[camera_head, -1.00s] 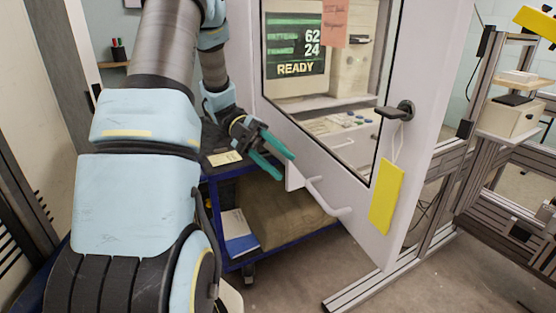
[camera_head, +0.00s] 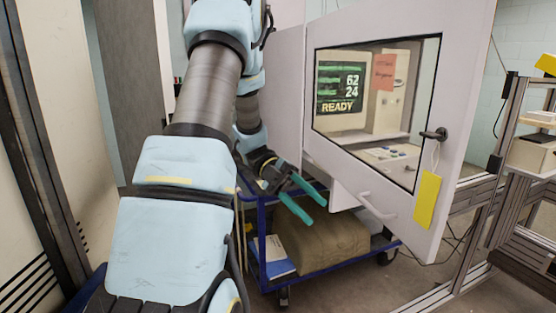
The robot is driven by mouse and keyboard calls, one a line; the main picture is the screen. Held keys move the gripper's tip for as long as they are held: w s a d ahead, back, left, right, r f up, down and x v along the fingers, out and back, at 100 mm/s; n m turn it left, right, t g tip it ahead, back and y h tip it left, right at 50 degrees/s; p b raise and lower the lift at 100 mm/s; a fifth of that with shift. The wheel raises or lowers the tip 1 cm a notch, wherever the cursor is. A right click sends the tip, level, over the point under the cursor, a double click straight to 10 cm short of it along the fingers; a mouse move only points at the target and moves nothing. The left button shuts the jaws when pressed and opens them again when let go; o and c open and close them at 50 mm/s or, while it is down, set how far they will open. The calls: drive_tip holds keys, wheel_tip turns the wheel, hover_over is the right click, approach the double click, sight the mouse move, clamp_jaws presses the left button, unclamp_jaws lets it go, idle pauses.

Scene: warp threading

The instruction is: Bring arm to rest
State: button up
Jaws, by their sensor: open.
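My gripper (camera_head: 308,204) has two green fingers, spread apart with nothing between them. It hangs in front of the blue cart, left of the white door's lower handle. My arm (camera_head: 205,125) folds up from the lower left and bends back down to the gripper. The upper bend of the arm is cut off by the picture's top edge.
A white door (camera_head: 465,100) with a window stands right of my gripper, with a pale handle (camera_head: 375,207) low on it. Behind the window, a screen (camera_head: 341,87) reads READY. A blue cart (camera_head: 345,265) carries a brown bundle (camera_head: 320,240). A metal frame (camera_head: 500,215) stands at right.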

drive_tip(key=w+d+n+t+h, duration=0.3)
drive_tip(key=w+d+n+t, duration=0.4)
drive_tip(key=w+n+t, duration=0.45)
drive_tip(key=w+a+n+t+y+p, duration=0.1)
drive_tip(key=w+a+n+t+y, duration=0.3)
drive_tip(key=w+a+n+t, duration=0.4)
drive_tip(key=a+n+t+y, duration=0.1)
drive_tip(key=a+n+y, duration=0.4)
drive_tip(key=a+n, duration=0.15)
drive_tip(key=s+a+f+n+g+y, duration=0.1)
drive_tip(key=s+a+f+n+g, duration=0.1)
drive_tip(key=s+n, duration=0.4)
drive_tip(key=s+a+f+n+g+y+p, duration=0.1)
drive_tip(key=s+a+n+g, duration=0.2)
drive_tip(key=s+n, duration=0.4)
drive_tip(key=s+g, duration=0.1)
drive_tip(key=s, duration=0.5)
drive_tip(key=shift+f+y, duration=0.4)
drive_tip(key=shift+g, duration=0.25)
